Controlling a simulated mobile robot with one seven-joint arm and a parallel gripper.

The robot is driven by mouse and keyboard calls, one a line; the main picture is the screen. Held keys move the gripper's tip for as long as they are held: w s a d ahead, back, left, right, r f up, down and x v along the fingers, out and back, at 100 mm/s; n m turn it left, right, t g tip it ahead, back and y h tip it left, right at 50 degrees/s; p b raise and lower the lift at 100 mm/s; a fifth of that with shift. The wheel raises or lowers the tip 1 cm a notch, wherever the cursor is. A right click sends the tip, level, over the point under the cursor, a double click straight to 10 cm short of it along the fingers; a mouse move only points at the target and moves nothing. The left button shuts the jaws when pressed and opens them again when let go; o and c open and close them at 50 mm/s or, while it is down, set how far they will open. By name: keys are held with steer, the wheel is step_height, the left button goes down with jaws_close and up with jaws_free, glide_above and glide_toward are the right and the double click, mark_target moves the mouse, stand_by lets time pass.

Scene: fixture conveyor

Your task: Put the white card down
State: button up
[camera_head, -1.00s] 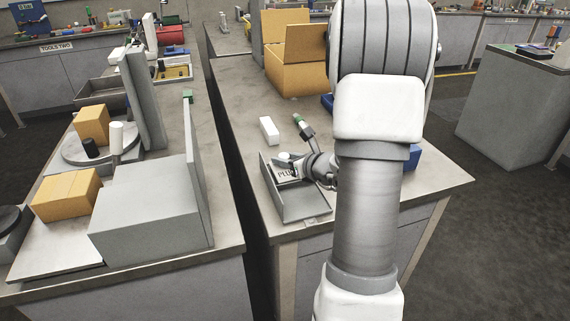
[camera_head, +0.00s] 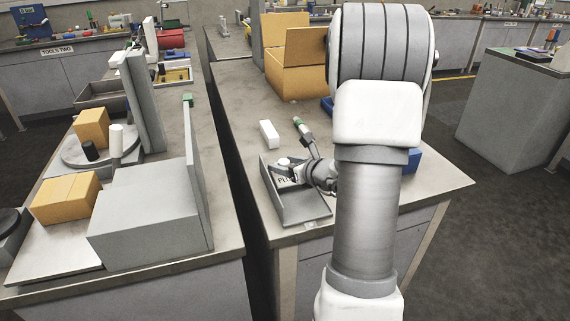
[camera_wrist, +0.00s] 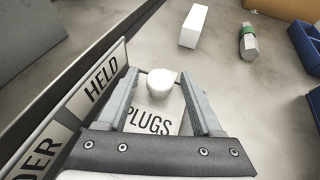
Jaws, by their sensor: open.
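The white card (camera_wrist: 150,122), printed PLUGS with a rounded white knob on it, lies flat or nearly flat at the far end of the grey tray (camera_head: 303,207). In the head view the card (camera_head: 285,181) is partly covered by my gripper. My gripper (camera_wrist: 157,78) is open, one finger on each side of the knob, with visible gaps. In the head view my gripper (camera_head: 287,169) is low over the tray's far end. I cannot tell exactly how the card's underside rests.
White plates reading HELD (camera_wrist: 101,84) and ending in DER (camera_wrist: 42,150) line the left in the wrist view. A white block (camera_head: 269,134) and a green-banded metal piece (camera_head: 302,129) lie beyond the tray. Blue bins (camera_wrist: 305,45) are to the right. Bare bench lies between.

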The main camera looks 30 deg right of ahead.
steer(key=p+v, duration=0.1)
steer(key=v, duration=1.1)
steer(key=shift+s+a+p, duration=0.1)
steer(key=shift+p, duration=0.3)
stand_by(0.6)
